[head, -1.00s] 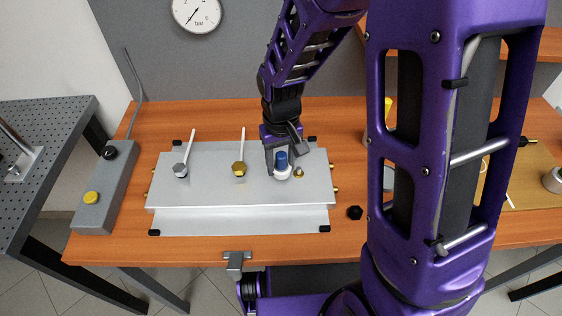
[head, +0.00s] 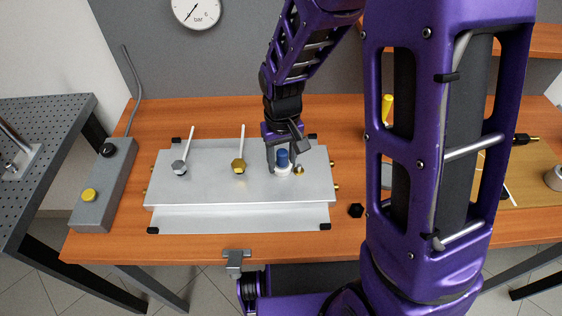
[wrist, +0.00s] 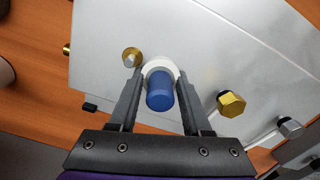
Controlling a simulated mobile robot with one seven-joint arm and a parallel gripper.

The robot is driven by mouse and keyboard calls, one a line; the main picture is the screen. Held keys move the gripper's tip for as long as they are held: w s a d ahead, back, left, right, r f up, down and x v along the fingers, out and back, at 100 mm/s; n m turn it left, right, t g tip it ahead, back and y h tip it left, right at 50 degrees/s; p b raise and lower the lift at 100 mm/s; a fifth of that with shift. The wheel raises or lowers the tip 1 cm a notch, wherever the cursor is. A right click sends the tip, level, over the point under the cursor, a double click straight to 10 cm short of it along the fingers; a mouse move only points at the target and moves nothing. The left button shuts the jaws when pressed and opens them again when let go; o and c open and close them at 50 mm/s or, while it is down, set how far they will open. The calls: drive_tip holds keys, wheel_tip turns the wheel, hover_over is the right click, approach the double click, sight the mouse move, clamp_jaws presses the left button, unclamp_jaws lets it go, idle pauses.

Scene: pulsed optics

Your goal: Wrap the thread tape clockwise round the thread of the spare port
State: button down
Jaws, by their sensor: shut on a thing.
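A white tape roll with a blue cylinder in its middle (head: 283,159) is between the fingers of my gripper (head: 287,163). The roll's white rim (wrist: 151,67) and the blue cylinder (wrist: 160,92) show in the wrist view. My gripper (wrist: 158,82) is shut on the tape roll, over the right part of the silver plate. A small brass port with a pale centre (head: 299,171) is just right of the roll; in the wrist view this port (wrist: 131,57) is close beside the left fingertip. Whether roll and port touch cannot be told.
The silver plate (head: 200,210) also carries a brass hex valve (head: 238,166) and a silver one (head: 179,168), each with a white lever. A grey box with a yellow button (head: 89,195) stands left. A black hex cap (head: 356,210) lies right of the plate.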

sight(310, 161)
drive_tip(key=shift+w+d, duration=0.25)
drive_tip(key=shift+w, duration=0.4)
drive_tip(key=shift+w+d, duration=0.2)
drive_tip(key=shift+w, duration=0.4)
drive_tip(key=shift+d, duration=0.1)
drive_tip(key=shift+w+d, duration=0.3)
drive_tip(key=shift+d, duration=0.45)
drive_tip(key=shift+w+d, duration=0.3)
drive_tip(key=shift+d, duration=0.45)
drive_tip(key=shift+s+d, duration=0.4)
drive_tip(key=shift+d, duration=0.35)
drive_tip(key=shift+s+d, duration=0.35)
drive_tip(key=shift+d, duration=0.4)
